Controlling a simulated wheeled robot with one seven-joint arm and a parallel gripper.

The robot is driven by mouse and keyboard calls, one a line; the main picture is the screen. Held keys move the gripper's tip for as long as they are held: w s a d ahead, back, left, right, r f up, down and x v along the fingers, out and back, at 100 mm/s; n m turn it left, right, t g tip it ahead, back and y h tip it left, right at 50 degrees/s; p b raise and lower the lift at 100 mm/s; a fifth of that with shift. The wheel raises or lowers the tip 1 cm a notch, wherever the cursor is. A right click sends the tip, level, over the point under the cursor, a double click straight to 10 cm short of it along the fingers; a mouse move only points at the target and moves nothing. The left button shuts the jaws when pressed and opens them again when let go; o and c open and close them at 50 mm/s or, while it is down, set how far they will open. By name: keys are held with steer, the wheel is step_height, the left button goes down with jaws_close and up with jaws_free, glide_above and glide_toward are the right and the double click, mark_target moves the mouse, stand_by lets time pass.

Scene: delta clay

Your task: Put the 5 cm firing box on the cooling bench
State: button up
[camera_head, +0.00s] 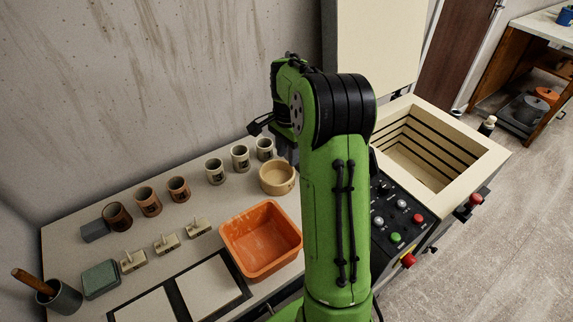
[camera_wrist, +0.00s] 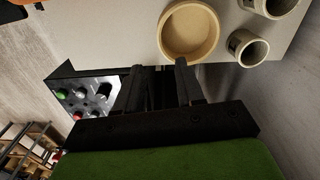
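A round, shallow tan container (camera_head: 278,177) with an open top stands on the worktable just left of my arm. It may be the firing box; I see no size mark on it. In the wrist view the same round container (camera_wrist: 164,31) lies just beyond my fingertips. My gripper (camera_wrist: 159,67) has its two black fingers apart, with nothing seen held between them. The container is not between the fingers. I cannot tell for sure which surface is the cooling bench; a wooden bench (camera_head: 520,72) with a pale top stands at the far right.
Several cups (camera_head: 178,189) stand along the back of the worktable. An orange tray (camera_head: 262,238) sits in front of the round container. An open-topped kiln (camera_head: 484,160) with a control panel (camera_head: 398,214) is right of my arm. Bare floor lies at the right.

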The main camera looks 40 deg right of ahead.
steer(key=s+a+r+n+t+h, duration=0.1)
steer(key=s+a+r+n, duration=0.25)
steer(key=a+r, duration=0.2)
steer(key=s+a+r+n+t, duration=0.1)
steer(key=s+a+r+n, duration=0.25)
steer(key=a+r, duration=0.2)
steer(key=s+a+n+t, duration=0.1)
steer(key=s+a+n, duration=0.4)
steer(key=s, duration=0.2)
steer(key=s+a+n+t+y, duration=0.1)
steer(key=s+a+n+t, duration=0.1)
steer(key=s+a+n, duration=0.3)
steer(key=s+f, duration=0.1)
steer(key=s, duration=0.1)
steer(key=shift+s+t, duration=0.3)
steer(key=shift+s, duration=0.1)
steer(key=shift+a+r, duration=0.1)
